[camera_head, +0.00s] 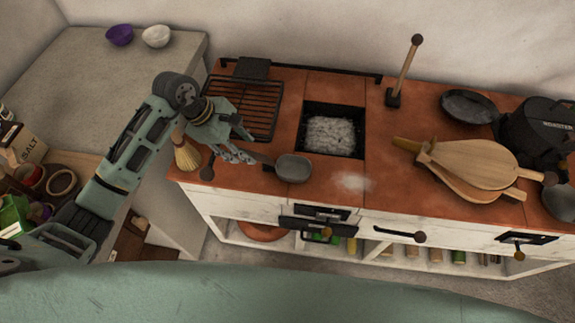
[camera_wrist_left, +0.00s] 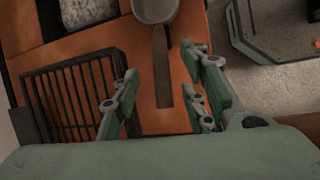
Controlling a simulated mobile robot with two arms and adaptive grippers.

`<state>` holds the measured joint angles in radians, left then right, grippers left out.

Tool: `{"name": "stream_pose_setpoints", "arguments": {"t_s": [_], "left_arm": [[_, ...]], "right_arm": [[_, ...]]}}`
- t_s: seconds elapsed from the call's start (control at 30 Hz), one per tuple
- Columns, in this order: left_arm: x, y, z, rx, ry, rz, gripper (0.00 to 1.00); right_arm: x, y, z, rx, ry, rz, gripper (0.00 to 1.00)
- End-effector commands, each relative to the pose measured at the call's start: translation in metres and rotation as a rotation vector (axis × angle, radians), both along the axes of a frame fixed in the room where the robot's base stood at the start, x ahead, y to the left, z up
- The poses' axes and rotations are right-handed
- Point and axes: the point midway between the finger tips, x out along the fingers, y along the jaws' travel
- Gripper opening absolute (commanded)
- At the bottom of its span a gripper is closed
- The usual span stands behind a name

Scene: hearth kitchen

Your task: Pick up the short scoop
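The short scoop (camera_head: 293,168) is a dark grey pan with a thin handle, lying on the orange tiled stove top with its handle to the left. In the left wrist view the scoop's pan (camera_wrist_left: 156,10) is at the top edge and its handle runs down towards me. My left gripper (camera_head: 246,148) is over the handle end. Its fingers (camera_wrist_left: 165,92) are apart in the left wrist view, with the handle in the gap between them and no clear contact. I cannot tell how high the fingers are above the tiles. My right gripper is in neither view.
A black grate (camera_head: 255,105) lies behind my left gripper, and an ash-filled opening (camera_head: 332,131) is behind the scoop. A straw brush (camera_head: 187,153) is left of the gripper. Wooden bellows (camera_head: 470,165) and a black roaster (camera_head: 540,130) stand to the right.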

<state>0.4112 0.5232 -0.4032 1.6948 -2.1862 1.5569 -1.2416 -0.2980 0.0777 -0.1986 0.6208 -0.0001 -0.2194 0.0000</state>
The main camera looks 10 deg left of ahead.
Motion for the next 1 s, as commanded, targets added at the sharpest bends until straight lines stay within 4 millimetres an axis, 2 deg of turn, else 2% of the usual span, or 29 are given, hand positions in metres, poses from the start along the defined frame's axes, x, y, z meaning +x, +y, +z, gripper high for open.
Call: {"name": "stream_pose_setpoints", "arguments": {"t_s": [0.33,0.5,0.77,1.0], "left_arm": [[0.001,-0.029,-0.031,-0.009,0.003,0.002,0.40],[0.004,-0.035,-0.050,-0.006,0.001,0.002,0.40],[0.005,-0.035,-0.053,-0.005,-0.001,0.002,0.40],[0.005,-0.035,-0.052,-0.005,-0.001,0.002,0.19]], "right_arm": [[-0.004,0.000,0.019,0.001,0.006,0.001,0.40],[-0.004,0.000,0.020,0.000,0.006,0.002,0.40],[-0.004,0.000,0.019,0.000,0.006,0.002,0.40],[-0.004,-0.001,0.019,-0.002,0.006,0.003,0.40]]}}
